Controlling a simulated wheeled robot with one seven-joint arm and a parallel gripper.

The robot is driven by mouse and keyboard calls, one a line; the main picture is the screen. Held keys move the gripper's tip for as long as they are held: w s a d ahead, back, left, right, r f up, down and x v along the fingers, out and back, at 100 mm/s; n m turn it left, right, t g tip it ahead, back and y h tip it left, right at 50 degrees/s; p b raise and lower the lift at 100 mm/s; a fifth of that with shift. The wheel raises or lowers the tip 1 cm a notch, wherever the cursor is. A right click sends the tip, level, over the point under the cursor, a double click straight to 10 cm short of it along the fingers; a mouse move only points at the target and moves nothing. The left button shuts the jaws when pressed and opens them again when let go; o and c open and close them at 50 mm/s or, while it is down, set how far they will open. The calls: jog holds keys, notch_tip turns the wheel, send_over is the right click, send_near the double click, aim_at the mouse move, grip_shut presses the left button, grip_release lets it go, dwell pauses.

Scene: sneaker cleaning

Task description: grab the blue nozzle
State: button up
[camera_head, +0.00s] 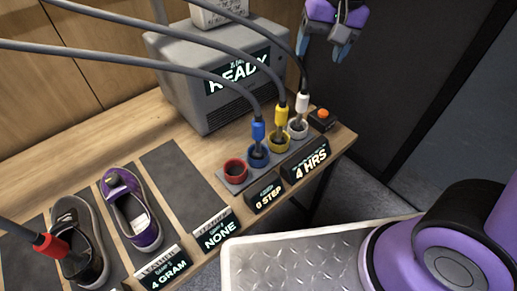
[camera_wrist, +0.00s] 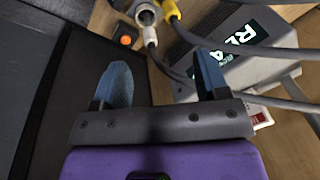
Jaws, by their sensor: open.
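The blue nozzle (camera_head: 258,130) stands upright in a blue-rimmed holder (camera_head: 258,157) in the head view, with a grey hose leading off to the upper left. My gripper (camera_head: 343,33) is at the top right, apart from and to the right of the nozzles. In the wrist view my gripper (camera_wrist: 163,82) is open and empty, its two blue-grey fingers wide apart. I cannot make out the blue nozzle in the wrist view.
A yellow nozzle (camera_head: 281,113) and a white nozzle (camera_head: 302,101) stand right of the blue one. A red nozzle (camera_head: 50,246) lies in a dark sneaker. A grey machine (camera_head: 213,85) reading READY stands behind. An orange button (camera_head: 322,114) is near the table's right edge.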

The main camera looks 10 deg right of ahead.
jog(key=g+h, duration=0.1)
send_over(258, 115)
jog(key=shift+m, duration=0.4)
notch_tip(258, 115, down, 11)
jog(key=shift+s+f, duration=0.1)
jog(key=shift+a+f, duration=0.1)
jog(key=shift+f, duration=0.2)
notch_tip(258, 115, down, 4)
jog(key=shift+f, duration=0.2)
jog(key=shift+w+f, duration=0.2)
jog(key=shift+f, duration=2.85)
jog(key=shift+c, duration=0.3)
grip_shut()
jog(key=shift+r, duration=0.15)
